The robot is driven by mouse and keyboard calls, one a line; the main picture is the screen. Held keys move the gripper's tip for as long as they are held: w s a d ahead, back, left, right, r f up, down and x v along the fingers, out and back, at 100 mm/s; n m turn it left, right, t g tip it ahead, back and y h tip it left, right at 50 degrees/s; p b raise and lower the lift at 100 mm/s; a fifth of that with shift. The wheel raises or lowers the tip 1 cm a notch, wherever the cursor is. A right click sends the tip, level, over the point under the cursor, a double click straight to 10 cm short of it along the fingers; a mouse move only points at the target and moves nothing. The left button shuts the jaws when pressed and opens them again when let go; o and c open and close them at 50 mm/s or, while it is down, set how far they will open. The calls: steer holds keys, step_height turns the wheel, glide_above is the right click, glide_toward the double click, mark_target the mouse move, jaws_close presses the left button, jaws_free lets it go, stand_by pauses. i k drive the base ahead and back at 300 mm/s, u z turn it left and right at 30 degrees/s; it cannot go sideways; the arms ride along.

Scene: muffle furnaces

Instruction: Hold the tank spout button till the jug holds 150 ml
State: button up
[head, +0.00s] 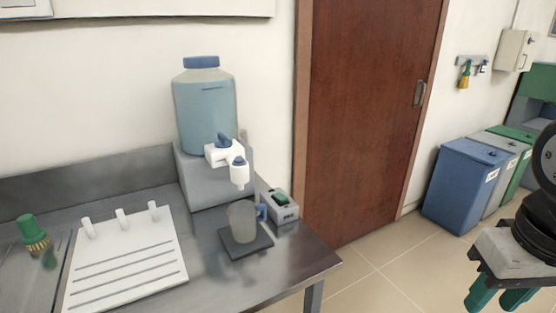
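A translucent tank (206,112) with a blue lid and bluish liquid sits on a grey stand at the bench's back. Its white spout (217,156) points forward, with a blue button-like part (223,140) on top and a nozzle (239,174) hanging down. A clear jug (241,216) with a blue handle stands upright on a dark square pad (245,241), below the nozzle. I cannot read its level or see any stream. My gripper (498,298) is at the lower right, far from the tank, over the floor. Its green fingers look apart, with nothing seen between them.
A grey box (284,207) with a green part stands right of the jug. A white rack board (126,262) with pegs and a green-capped brush-like item (34,233) lie left. A brown door (370,110) and bins (468,180) stand right. Floor before them is clear.

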mark_target(237, 160)
steer(key=u, duration=0.25)
steer(key=i, duration=0.85)
steer(key=u, duration=0.8)
